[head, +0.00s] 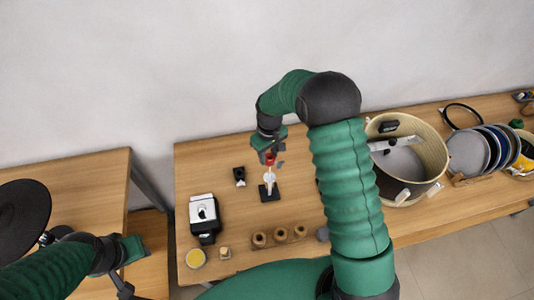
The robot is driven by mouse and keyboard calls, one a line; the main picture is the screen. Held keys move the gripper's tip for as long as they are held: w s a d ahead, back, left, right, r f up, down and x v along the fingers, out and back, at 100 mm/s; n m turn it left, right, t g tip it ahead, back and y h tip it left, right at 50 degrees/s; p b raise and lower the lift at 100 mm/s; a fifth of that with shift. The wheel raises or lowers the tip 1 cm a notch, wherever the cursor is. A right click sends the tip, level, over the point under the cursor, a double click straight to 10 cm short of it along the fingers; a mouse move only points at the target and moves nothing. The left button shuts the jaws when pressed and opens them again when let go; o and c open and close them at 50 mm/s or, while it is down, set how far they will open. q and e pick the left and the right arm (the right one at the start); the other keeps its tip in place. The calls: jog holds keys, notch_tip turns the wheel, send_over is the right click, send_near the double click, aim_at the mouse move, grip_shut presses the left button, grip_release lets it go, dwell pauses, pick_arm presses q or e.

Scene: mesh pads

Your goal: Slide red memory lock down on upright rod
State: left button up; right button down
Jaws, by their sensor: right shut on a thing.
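The red memory lock (270,159) is small and sits at the top of a pale upright rod (268,179). The rod stands on a black base (270,193) on the wooden table. My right gripper (272,153) reaches down from above and is shut on the red memory lock. The gripper partly hides the lock, and I cannot tell how closely the lock fits around the rod. My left gripper (128,268) is low at the left, away from the rod, and its jaw opening is unclear.
A black and white device (204,218), a yellow-topped round item (195,258) and a small black block (239,176) are near the rod. A wooden holder (280,239) is in front. A large drum shell (437,160) and several discs (467,152) stand at right.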

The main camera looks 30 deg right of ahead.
aim_at(269, 171)
jog(key=shift+d+f+b, duration=0.25)
jog(key=shift+f+b, duration=0.05)
jog(key=shift+f, duration=0.65)
jog(key=shift+a+f+b, duration=0.1)
jog(key=shift+f+b, duration=1.55)
jog(key=shift+f, duration=0.6)
jog(key=shift+a+f+b, duration=0.1)
jog(key=shift+f+b, duration=0.7)
jog(key=shift+f, duration=0.4)
jog(key=shift+f+b, duration=0.65)
jog(key=shift+f, duration=0.35)
jog(key=c, duration=0.9)
grip_release()
